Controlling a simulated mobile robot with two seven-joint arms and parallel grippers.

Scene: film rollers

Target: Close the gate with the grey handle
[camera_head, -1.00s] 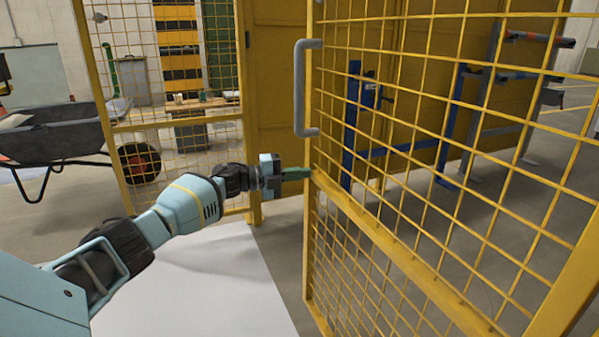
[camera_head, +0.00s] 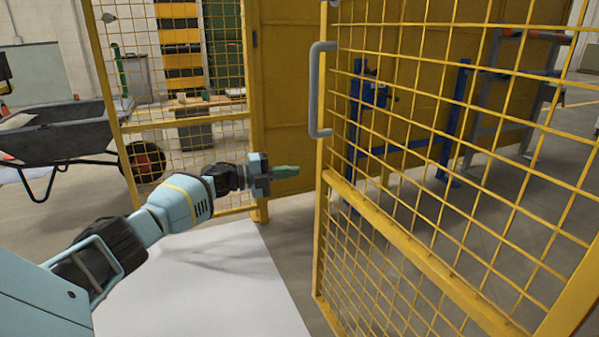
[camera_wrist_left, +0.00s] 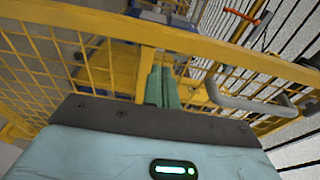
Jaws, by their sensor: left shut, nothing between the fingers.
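The yellow mesh gate (camera_head: 425,255) stands open on the right in the head view, with a gap between its free edge and the yellow fence post. Its grey handle (camera_head: 314,90) is upright on the gate's free edge. My left gripper (camera_head: 298,170) is shut and empty, just left of the gate's edge and below the handle; the head view shows a small gap to the gate edge. In the left wrist view the green fingers (camera_wrist_left: 161,88) are together in front of the yellow gate frame, with the grey handle (camera_wrist_left: 245,100) to their right. My right gripper is not in view.
A fixed yellow mesh panel (camera_head: 185,125) stands at the left, with a wheelbarrow (camera_head: 60,140) beyond it. A blue stand (camera_head: 445,130) shows through the gate mesh. A white floor area (camera_head: 200,285) lies below my left arm.

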